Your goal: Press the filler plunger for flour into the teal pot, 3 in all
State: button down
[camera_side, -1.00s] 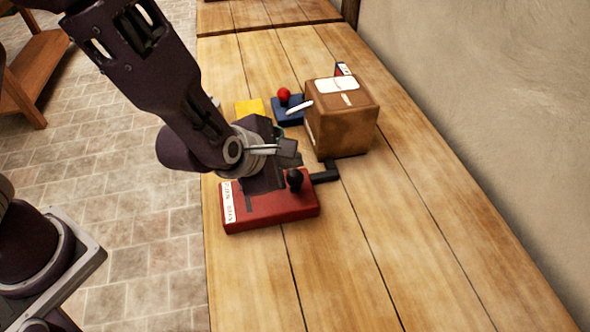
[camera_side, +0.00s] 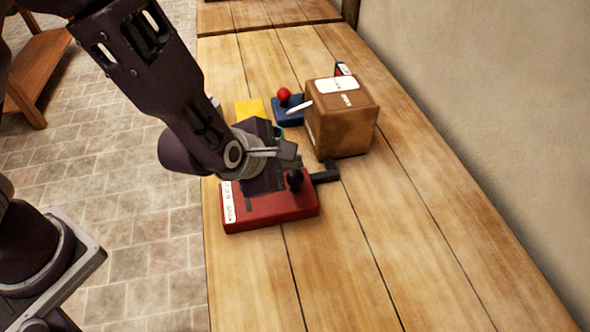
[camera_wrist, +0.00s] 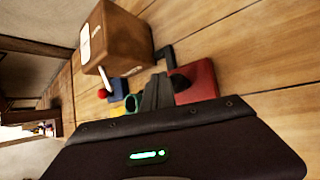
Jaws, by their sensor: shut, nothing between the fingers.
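The teal pot (camera_wrist: 131,103) shows as a small round rim beside my fingers in the wrist view; in the side view only a sliver shows behind my wrist.
A red box (camera_side: 270,208) with a black knob (camera_side: 295,179) and white side label sits below my wrist. A black bracket (camera_side: 326,173) lies beside it. A blue block (camera_side: 287,114) with a red ball and a yellow block (camera_side: 247,108) sit farther back. The table's right side is clear.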

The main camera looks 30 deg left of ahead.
aim_at(291, 176)
jog(key=shift+f, duration=1.1)
dwell(1.0)
jog(key=shift+r, duration=1.35)
jog(key=shift+r, duration=2.55)
